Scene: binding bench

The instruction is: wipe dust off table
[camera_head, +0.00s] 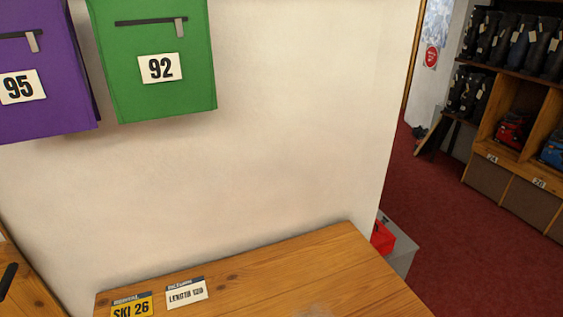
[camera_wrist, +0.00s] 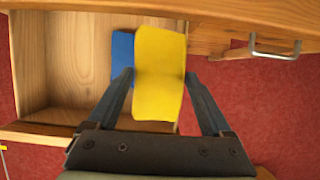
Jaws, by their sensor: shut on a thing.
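In the wrist view, my gripper (camera_wrist: 160,82) is shut on a yellow cloth-like piece (camera_wrist: 160,65), held between its two fingers. The piece is in front of an open wooden drawer (camera_wrist: 70,55). The wooden table (camera_head: 265,285) is at the bottom of the head view. A faint greyish patch that looks like dust (camera_head: 314,311) is on its top at the lower edge of the picture. My gripper does not show in the head view.
A blue thing (camera_wrist: 122,58) is behind the yellow piece, partly hidden. A metal handle (camera_wrist: 275,50) is at the right. Two cards, yellow (camera_head: 131,306) and white (camera_head: 187,292), lie on the table. A red thing (camera_head: 382,238) is beyond its right edge.

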